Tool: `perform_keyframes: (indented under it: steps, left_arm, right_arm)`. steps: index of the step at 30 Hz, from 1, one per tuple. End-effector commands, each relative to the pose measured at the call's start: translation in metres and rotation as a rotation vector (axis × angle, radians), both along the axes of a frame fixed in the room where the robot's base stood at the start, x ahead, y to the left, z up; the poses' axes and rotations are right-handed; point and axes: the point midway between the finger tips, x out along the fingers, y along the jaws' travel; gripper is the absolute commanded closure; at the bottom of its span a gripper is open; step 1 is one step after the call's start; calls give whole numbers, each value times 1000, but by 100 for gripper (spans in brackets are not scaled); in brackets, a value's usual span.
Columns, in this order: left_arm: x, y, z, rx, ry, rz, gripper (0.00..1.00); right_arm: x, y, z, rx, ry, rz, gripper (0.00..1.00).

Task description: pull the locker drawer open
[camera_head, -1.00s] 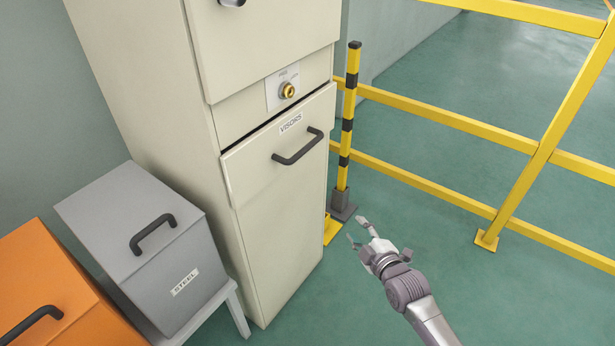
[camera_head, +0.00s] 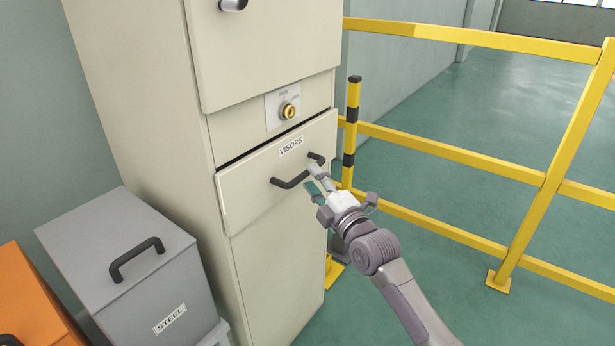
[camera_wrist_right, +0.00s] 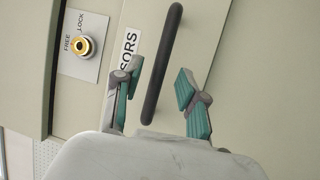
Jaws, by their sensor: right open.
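The locker drawer (camera_head: 243,192) is a cream front labelled VISORS, with a dark slit along its top edge. Its black bar handle (camera_head: 287,183) also shows in the right wrist view (camera_wrist_right: 167,50). My right gripper (camera_head: 317,180) is at the right part of the handle in the head view and hides some of it. In the right wrist view the gripper (camera_wrist_right: 160,78) is open, with one finger on each side of the bar and gaps to both. The handle's near end lies between the fingers. My left gripper is not in view.
A brass knob (camera_head: 288,111) on a FREE/LOCK plate sits above the drawer. A grey STEEL box (camera_head: 105,245) and an orange box (camera_head: 30,300) stand left of the locker. A striped post (camera_head: 351,130) and yellow railing (camera_head: 450,151) stand at its right.

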Motion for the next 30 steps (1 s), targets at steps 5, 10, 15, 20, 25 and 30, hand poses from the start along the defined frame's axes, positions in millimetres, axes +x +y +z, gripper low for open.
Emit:
perform_keyframes:
  steps: [5, 10, 15, 20, 25, 30]
  left_arm:
    - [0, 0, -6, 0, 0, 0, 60]
    - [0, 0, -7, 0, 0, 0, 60]
    - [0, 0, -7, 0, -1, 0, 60]
    - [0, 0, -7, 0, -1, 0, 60]
    - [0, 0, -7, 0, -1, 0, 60]
    - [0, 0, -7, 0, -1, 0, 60]
  right_arm:
    - [20, 12, 3, 2, 0, 0, 59]
    - [27, 16, 5, -1, 1, 0, 59]
    - [27, 17, 5, -1, 1, 0, 59]
    - [27, 16, 5, 0, 1, 0, 72]
    - [27, 16, 5, 0, 1, 0, 100]
    - [27, 16, 5, 0, 1, 0, 100]
